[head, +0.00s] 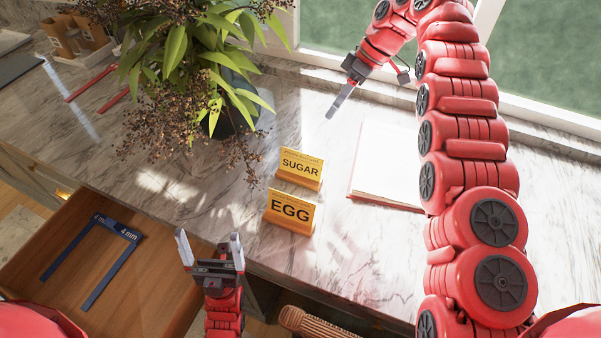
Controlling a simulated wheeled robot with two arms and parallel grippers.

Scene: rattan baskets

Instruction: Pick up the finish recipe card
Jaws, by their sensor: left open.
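Two yellow cards stand upright on the marble counter. My right gripper (336,107) is over the back of the counter, above and right of the SUGAR card. It shows edge-on, so its opening is hidden.
A potted plant (228,115) spreads over the counter left of the cards. A white book or pad (388,165) lies right of them. An open wooden drawer (150,275) at lower left holds a blue U-shaped item (105,265). Bare marble (350,250) lies right of the EGG card.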

